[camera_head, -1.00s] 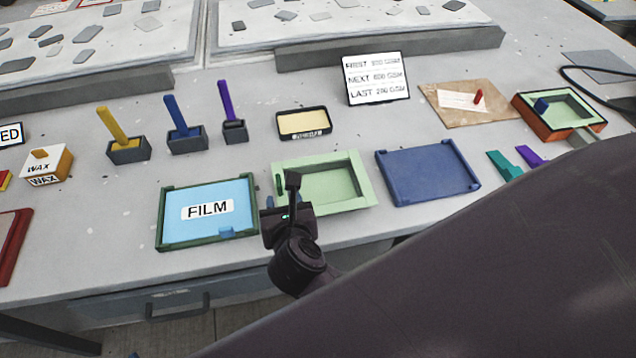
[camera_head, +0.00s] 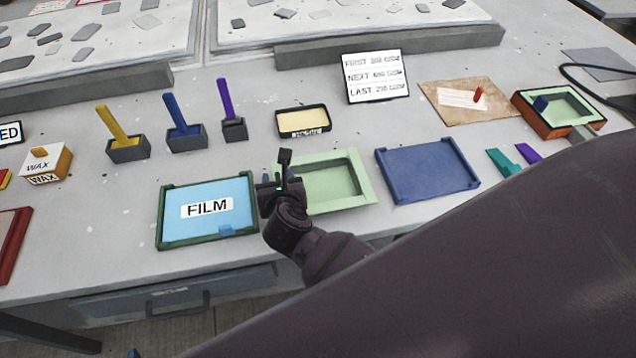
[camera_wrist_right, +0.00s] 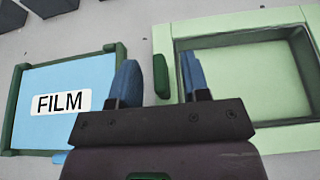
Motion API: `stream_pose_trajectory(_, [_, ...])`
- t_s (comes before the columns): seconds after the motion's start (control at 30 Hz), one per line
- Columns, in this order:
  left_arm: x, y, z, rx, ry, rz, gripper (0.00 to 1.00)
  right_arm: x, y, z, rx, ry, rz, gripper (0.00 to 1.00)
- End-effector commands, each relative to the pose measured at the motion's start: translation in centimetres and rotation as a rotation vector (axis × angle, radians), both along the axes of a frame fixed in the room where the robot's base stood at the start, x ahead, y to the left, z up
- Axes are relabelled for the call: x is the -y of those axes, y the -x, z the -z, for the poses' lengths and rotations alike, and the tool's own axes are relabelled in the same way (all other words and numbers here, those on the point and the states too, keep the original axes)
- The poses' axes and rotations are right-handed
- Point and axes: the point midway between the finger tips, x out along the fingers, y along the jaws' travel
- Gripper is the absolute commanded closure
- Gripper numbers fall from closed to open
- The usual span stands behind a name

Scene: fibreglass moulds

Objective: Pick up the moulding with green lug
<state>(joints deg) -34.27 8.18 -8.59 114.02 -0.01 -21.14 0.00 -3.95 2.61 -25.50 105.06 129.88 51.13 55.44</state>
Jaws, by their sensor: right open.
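The pale green moulding (camera_head: 335,182) is a shallow tray-like frame lying on the bench, right of the FILM panel. In the right wrist view the moulding (camera_wrist_right: 235,25) fills the right side. Its dark green lug (camera_wrist_right: 161,77) stands at its left edge. My right gripper (camera_head: 276,178) is over the moulding's left edge and hides the lug in the head view. In the wrist view its two blue fingertips (camera_wrist_right: 160,80) are apart, one on each side of the lug in the picture. I cannot tell whether they touch it. My left gripper is out of view.
The FILM panel (camera_head: 170,217) in its green frame lies close left of the gripper. A blue tray (camera_head: 428,172) lies to the right. Brush pots (camera_head: 187,139) and a yellow-filled tray (camera_head: 303,122) stand behind. The sign (camera_head: 375,78) stands farther back.

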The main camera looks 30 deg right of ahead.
Motion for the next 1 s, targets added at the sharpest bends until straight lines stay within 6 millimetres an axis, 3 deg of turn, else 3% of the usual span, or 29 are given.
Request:
stream_pose_trajectory(0.07, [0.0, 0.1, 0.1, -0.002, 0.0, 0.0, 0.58, 0.0, 0.0, 0.0, 0.0, 0.0, 0.0, 0.57])
stream_pose_trajectory(0.37, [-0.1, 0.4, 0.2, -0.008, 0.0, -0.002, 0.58, 0.0, 0.0, 0.0, 0.0, 0.0, 0.0, 1.0])
stream_pose_trajectory(0.83, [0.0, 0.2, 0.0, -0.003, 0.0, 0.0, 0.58, 0.0, 0.0, -0.3, 0.002, 0.0, -0.001, 1.0])
stream_pose_trajectory(1.0, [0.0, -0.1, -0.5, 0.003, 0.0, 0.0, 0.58, 0.0, 0.0, -1.9, 0.004, -0.001, 0.0, 1.0])
